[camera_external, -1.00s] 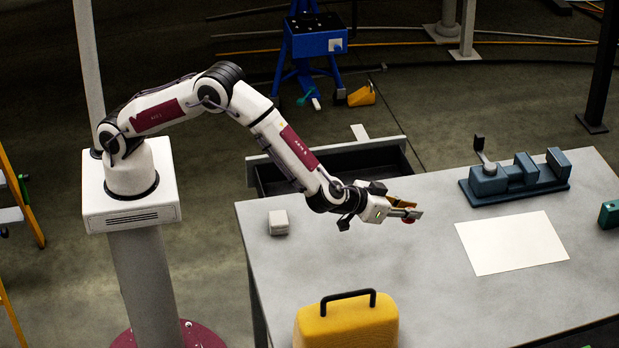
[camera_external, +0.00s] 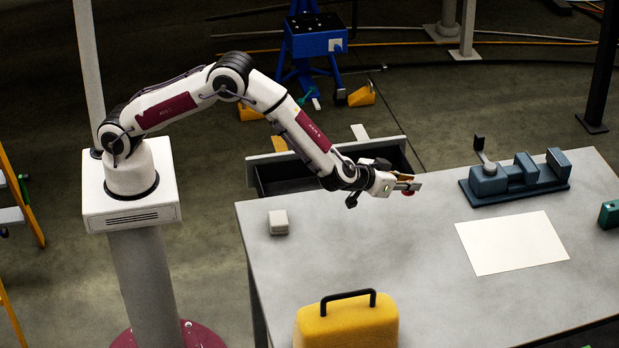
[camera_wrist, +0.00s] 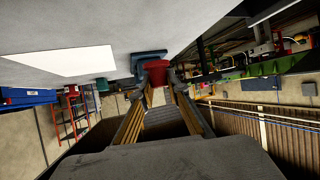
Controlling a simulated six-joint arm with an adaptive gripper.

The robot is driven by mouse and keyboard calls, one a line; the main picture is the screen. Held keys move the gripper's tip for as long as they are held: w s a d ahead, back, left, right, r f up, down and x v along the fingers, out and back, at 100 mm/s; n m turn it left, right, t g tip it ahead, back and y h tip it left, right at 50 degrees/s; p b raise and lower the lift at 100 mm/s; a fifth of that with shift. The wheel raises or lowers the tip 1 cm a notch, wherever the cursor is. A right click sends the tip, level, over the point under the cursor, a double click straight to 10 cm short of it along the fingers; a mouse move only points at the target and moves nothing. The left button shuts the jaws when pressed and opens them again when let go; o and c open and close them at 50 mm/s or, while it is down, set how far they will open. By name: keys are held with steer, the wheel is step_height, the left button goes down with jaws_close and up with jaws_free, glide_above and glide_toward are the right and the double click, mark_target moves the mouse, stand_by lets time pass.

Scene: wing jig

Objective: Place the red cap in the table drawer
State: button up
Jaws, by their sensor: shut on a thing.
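The red cap (camera_external: 408,192) is between the fingertips of my gripper (camera_external: 405,184), which is shut on it. The cap also shows red between the fingers in the wrist view (camera_wrist: 156,70). In the external view my gripper is above the back edge of the table (camera_external: 350,265), with the cap just below the fingertips. The table drawer (camera_external: 285,178) is pulled out at the back side of the table, open at the top, with a dark inside. My arm crosses in front of it and hides part of it.
A yellow case (camera_external: 345,325) with a black handle stands at the front of the table. A small white block (camera_external: 278,222) lies near the left edge. A blue-grey fixture (camera_external: 515,178) stands at the back right by a white sheet (camera_external: 512,242). The middle is clear.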

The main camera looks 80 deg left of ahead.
steer(key=w+a+f+m+h, duration=0.1)
steer(key=a+f, duration=0.3)
steer(key=a, duration=1.1)
steer(key=a+f, duration=0.4)
steer(key=a, duration=1.1)
steer(key=s+d+f+m+h, duration=0.2)
steer(key=d+f, duration=0.1)
steer(key=d, duration=0.2)
steer(key=shift+d+f+t, duration=0.2)
steer(key=shift+t, duration=0.2)
steer(key=shift+s+f, duration=0.1)
steer(key=shift+f, duration=3.05)
steer(key=shift+f, duration=0.15)
steer(key=shift+f, duration=1.75)
steer(key=shift+f, duration=0.1)
